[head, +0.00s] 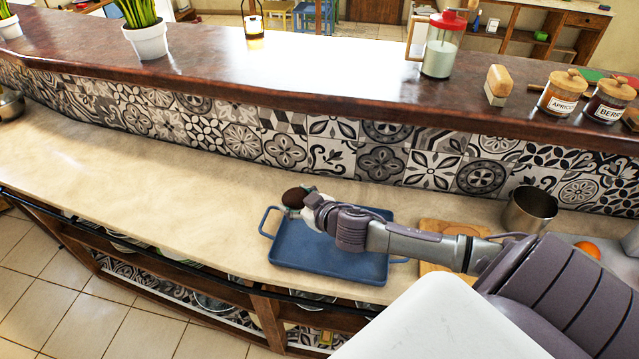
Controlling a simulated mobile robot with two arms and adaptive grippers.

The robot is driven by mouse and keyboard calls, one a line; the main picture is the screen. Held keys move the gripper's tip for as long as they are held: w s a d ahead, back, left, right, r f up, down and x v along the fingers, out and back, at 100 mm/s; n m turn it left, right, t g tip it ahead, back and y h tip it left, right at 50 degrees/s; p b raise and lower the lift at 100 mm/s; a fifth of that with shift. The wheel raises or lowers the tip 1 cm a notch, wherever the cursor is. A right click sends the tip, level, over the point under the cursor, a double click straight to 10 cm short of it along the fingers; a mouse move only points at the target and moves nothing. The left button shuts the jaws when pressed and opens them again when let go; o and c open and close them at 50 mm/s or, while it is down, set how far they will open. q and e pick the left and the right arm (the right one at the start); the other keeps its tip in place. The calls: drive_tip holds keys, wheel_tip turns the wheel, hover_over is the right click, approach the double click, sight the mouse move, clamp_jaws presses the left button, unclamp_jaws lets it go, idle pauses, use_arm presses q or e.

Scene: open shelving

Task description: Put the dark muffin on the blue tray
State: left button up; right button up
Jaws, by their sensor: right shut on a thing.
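The dark muffin (295,198) is a dark brown rounded thing at the tip of my right gripper (300,204). My right gripper is shut on it, over the back left corner of the blue tray. The blue tray (330,268) lies on the pale counter, with a handle at its left and right ends. My right arm comes in from the right and hides the tray's back right part. I cannot tell how far the muffin is above the tray. My left gripper is not in view.
A wooden board (435,236) and a metal pot (530,209) stand right of the tray. A tiled wall (330,158) rises behind the counter to a dark wooden ledge (330,80) with jars and plants. The counter (150,180) left of the tray is clear.

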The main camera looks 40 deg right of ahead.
hover_over(298, 231)
wheel_tip(298, 231, down, 5)
drive_tip(key=shift+d+f, duration=0.1)
wheel_tip(298, 231, down, 3)
drive_tip(key=shift+f, duration=0.1)
use_arm(q)
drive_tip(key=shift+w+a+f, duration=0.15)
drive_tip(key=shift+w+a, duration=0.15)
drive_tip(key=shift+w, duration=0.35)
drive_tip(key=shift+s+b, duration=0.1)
drive_tip(key=shift+b, duration=0.2)
use_arm(e)
drive_tip(key=shift+f, duration=0.1)
drive_tip(key=o, duration=1.3)
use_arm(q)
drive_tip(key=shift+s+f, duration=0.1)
